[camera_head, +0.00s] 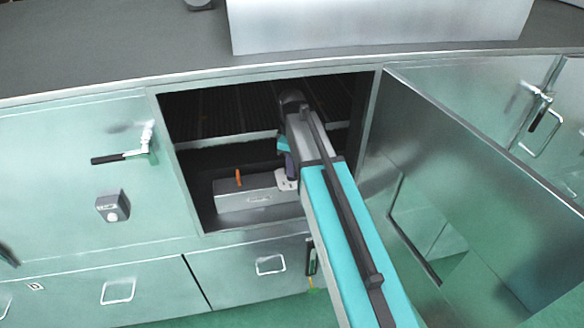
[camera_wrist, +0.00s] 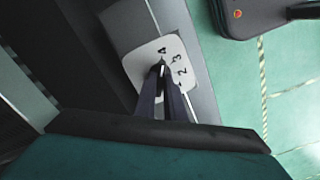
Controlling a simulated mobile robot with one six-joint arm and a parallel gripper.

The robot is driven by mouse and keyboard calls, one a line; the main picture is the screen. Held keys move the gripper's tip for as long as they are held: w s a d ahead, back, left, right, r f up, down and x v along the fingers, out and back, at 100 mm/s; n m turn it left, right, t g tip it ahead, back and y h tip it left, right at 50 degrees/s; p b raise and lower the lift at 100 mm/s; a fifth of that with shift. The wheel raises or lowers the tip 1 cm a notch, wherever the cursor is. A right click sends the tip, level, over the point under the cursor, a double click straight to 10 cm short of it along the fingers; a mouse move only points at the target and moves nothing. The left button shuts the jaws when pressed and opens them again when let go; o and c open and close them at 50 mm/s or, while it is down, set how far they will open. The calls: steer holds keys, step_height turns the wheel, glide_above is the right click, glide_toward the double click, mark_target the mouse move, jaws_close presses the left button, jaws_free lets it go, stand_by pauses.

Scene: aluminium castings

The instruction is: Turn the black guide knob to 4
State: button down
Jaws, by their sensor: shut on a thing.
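A pale dial plate (camera_wrist: 137,68) with black numerals lies under my fingers in the wrist view; 4, 3 and 2 are legible. It also shows in the head view (camera_head: 283,183), on a grey metal box inside the open cabinet. My gripper (camera_wrist: 165,80) is shut on the black guide knob at the plate, with its dark fingers close together. The fingers hide most of the knob. A small pale mark shows at the fingertips, just below the 4, but I cannot tell the exact setting. In the head view, my gripper (camera_head: 291,170) reaches down to the plate.
The grey box (camera_head: 245,198) carries an orange lever (camera_head: 238,178) left of the dial. The opened cabinet door (camera_head: 450,160) stands close on the right of my arm. The cabinet's left edge and top frame border the opening. A lever handle (camera_head: 122,157) projects at left.

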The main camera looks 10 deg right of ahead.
steer(key=shift+n, duration=0.4)
steer(key=c, duration=1.8)
jaws_free()
steer(key=shift+c, duration=0.2)
steer(key=shift+r, duration=0.15)
steer(key=shift+r+b, duration=1.25)
steer(key=shift+r, duration=2.4)
steer(key=shift+s, duration=0.15)
